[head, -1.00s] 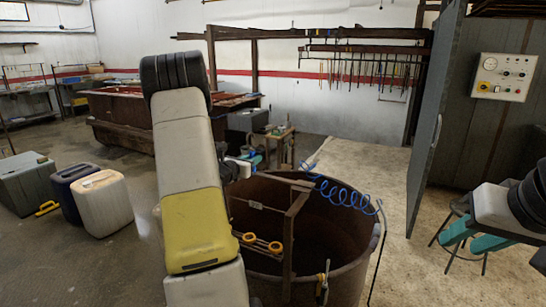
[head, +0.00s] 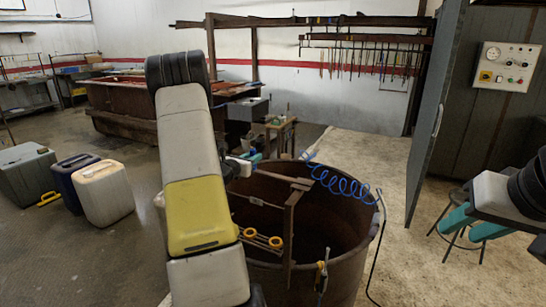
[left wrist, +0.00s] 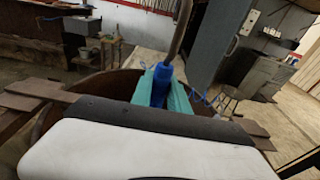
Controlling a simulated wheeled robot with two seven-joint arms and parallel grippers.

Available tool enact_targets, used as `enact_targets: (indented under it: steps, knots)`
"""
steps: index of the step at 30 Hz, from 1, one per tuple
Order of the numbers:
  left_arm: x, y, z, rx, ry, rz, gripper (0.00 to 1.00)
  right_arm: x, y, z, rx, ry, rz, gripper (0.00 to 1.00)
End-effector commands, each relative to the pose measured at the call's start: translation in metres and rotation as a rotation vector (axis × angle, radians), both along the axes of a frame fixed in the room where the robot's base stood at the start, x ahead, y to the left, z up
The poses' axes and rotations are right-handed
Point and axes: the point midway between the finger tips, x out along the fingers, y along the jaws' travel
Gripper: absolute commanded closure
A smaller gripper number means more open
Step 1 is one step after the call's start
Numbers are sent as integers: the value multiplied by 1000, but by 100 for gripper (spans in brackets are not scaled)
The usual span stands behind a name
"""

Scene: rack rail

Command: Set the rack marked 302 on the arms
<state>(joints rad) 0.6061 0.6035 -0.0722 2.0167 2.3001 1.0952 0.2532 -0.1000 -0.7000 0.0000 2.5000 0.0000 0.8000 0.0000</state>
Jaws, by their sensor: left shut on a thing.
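My left gripper (left wrist: 165,88) has teal fingers shut on a blue sleeve (left wrist: 161,86) with a dark rod rising from it in the left wrist view. In the head view the left gripper (head: 245,163) is mostly hidden behind my own arm, over the far left rim of the round rusty vat (head: 345,262). My right gripper (head: 456,228) is at the right, its teal fingers apart and empty. A long rail with several hanging rods (head: 365,60) is at the back wall. I cannot read the mark 302 on anything, so I cannot tell which rack it is.
A coiled blue hose (head: 342,185) lies at the vat's rim. A beam (head: 290,225) crosses the vat, with yellow rings (head: 262,238) beside it. Jugs (head: 104,192) stand at left. A grey door (head: 430,125) and a stool (head: 462,240) are at right.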

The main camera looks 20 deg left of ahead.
Motion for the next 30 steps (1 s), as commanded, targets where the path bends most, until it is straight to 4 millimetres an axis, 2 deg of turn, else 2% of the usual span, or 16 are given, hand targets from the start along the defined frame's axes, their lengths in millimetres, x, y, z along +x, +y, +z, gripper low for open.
enact_targets:
  steps: [24, 25, 28, 30]
  knots:
    - [1, 0, -3, 1, -5, 0, 100, 0, 0, 0, 0, 0, 0, 64]
    - [1, 0, -3, 1, -5, 0, 74, 0, 0, 0, 0, 0, 0, 64]
    - [0, 0, -3, 1, -4, 0, 54, 0, 0, 0, 0, 0, 0, 64]
    - [0, 0, -4, 1, -3, 0, 54, 0, 0, 0, 0, 0, 0, 64]
